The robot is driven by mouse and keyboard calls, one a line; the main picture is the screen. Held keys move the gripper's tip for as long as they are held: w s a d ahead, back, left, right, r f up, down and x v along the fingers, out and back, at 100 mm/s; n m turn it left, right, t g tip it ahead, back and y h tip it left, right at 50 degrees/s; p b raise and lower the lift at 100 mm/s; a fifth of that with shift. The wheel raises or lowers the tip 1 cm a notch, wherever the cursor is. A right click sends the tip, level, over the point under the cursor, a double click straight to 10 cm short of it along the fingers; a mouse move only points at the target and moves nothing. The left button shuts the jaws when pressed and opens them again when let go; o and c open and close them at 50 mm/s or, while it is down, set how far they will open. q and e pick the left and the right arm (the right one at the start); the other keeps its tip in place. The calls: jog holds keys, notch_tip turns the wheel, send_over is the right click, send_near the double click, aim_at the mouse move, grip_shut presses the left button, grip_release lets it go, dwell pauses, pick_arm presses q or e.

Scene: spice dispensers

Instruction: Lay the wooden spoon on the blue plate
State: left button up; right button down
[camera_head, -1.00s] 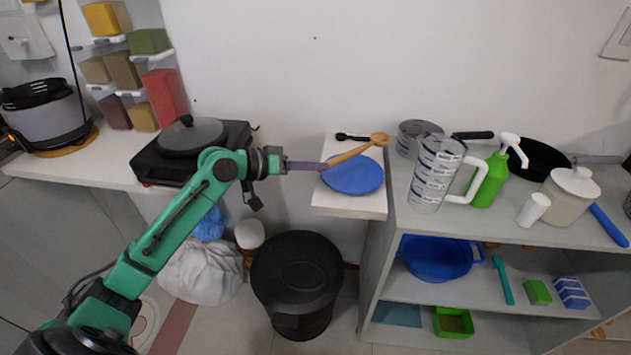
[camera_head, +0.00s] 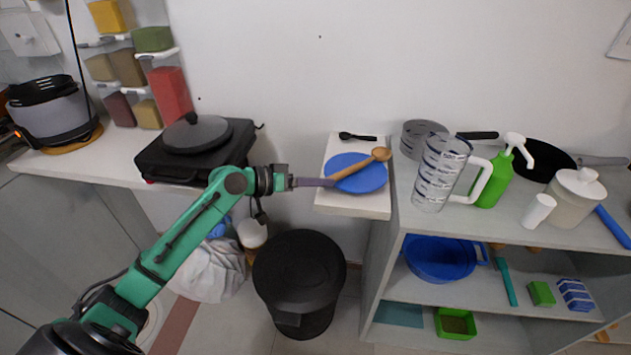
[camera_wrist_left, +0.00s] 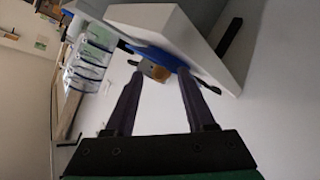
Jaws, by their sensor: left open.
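The wooden spoon (camera_head: 360,167) lies across the blue plate (camera_head: 372,184), handle toward the left and bowl at the plate's upper right edge. It appears to rest on the plate, though contact is hard to confirm. My left gripper (camera_head: 331,182) is at the handle end, by the plate's left edge. In the left wrist view my left gripper (camera_wrist_left: 159,76) has its fingers apart, with the spoon (camera_wrist_left: 158,72) showing between the tips and the plate (camera_wrist_left: 160,56) behind it. My right gripper is out of view.
The plate is on a small white ledge (camera_head: 350,206), with a black utensil (camera_head: 358,137) behind it. To the right, a shelf top holds a measuring jug (camera_head: 438,175) and a green spray bottle (camera_head: 494,180). A black bin (camera_head: 299,275) stands below. A hotplate with a pan (camera_head: 195,140) is left.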

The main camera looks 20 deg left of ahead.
pick_arm(q)
jog(key=shift+r, duration=0.35)
jog(key=b+v, duration=0.2)
jog(key=v, duration=1)
jog(key=w+a+f+n+t+y, duration=0.1)
jog(key=a+f+n+y, duration=0.15)
jog(key=f, duration=0.75)
jog(key=w+a+f+n+y, duration=0.15)
jog(key=f+y, duration=0.25)
jog(key=f, duration=0.6)
jog(key=s+a+f+g+y, duration=0.1)
jog(key=s+f, duration=0.3)
jog(key=f, duration=0.6)
jog(key=s+a+f+g+y, duration=0.15)
jog(key=s+f, duration=0.25)
jog(key=f, duration=0.5)
jog(key=s+d+f+m+g, duration=0.1)
jog(key=s+d+f+g, duration=0.1)
jog(key=s+f, duration=0.5)
jog(key=s+d+f+m+g, duration=0.2)
jog(key=s+f, duration=0.5)
jog(key=s, duration=0.6)
jog(key=s+d+f+m+g, duration=0.2)
jog(key=s+d+f, duration=0.4)
jog(key=s, duration=0.4)
jog(key=shift+s+f+g+y+p, duration=0.35)
jog(key=shift+f+g, duration=0.25)
jog(key=shift+g, duration=0.25)
